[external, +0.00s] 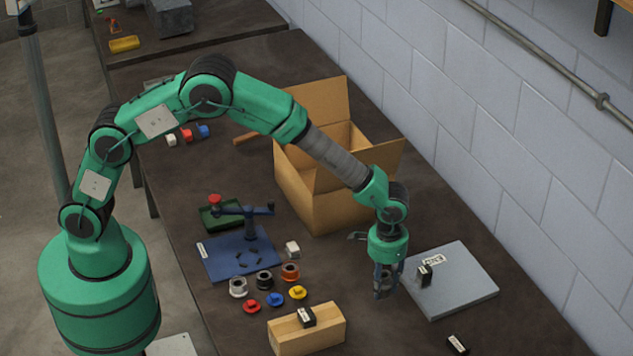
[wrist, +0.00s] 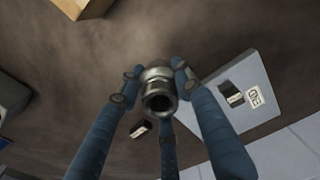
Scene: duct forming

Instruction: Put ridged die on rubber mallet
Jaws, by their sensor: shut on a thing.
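My gripper (external: 384,288) hangs over the bare table between the open cardboard box and the grey plate. In the wrist view its blue fingers (wrist: 158,78) are closed around a grey metallic cylindrical piece (wrist: 160,92) with a dark hole in its end, likely the ridged die; its ridges are hard to make out. The rubber mallet is not clearly visible. A wooden handle (external: 245,138) beside the box, partly behind my arm, may belong to it; its head cannot be seen.
The cardboard box (external: 308,198) stands behind my gripper. A grey plate (external: 462,290) with a black block lies right. A wooden block (external: 320,333), a blue base (external: 222,262) and several small coloured parts lie left and in front. Another black block (external: 457,344) lies near right.

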